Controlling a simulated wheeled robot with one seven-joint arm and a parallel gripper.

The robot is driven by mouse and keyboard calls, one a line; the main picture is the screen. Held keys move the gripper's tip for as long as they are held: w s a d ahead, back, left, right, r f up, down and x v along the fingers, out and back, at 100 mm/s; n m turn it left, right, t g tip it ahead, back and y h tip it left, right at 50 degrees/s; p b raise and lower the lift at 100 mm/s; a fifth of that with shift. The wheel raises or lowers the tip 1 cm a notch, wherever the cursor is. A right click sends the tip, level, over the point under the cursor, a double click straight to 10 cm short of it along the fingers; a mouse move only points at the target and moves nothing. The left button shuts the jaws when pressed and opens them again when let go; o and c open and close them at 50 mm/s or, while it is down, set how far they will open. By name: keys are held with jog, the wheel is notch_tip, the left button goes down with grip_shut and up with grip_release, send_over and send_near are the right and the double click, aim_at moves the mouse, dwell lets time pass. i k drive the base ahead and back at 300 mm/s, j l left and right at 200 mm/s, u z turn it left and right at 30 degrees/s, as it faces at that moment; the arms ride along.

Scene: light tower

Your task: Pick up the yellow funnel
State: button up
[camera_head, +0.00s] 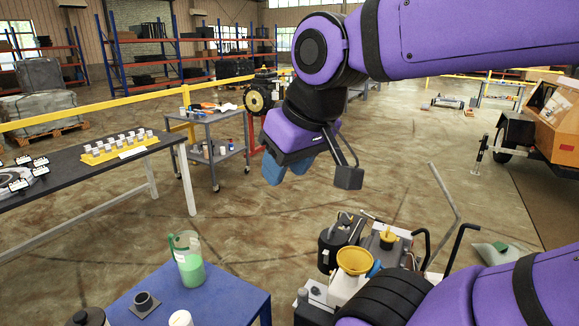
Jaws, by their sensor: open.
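The yellow funnel (355,261) sits wide end up on top of white equipment at the lower middle, beside a black canister and just left of a blue part. Its lower part is hidden. My gripper (312,181) hangs in the air above and to the left of the funnel in the picture, with its two fingers spread apart and nothing between them. It is clearly apart from the funnel.
The black canister (336,242) and thin upright handles (459,245) crowd the funnel. A grey cart (212,119) stands farther back. Open floor lies between.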

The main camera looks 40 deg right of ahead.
aim_at(356, 261)
jog(key=i+j+z, duration=0.1)
jog(key=j+z, duration=0.15)
jog(key=k+z, duration=0.1)
jog(key=z, duration=0.45)
jog(key=l+z, duration=0.2)
jog(key=z, duration=0.25)
jog(key=i, duration=0.1)
jog(key=l+z, duration=0.05)
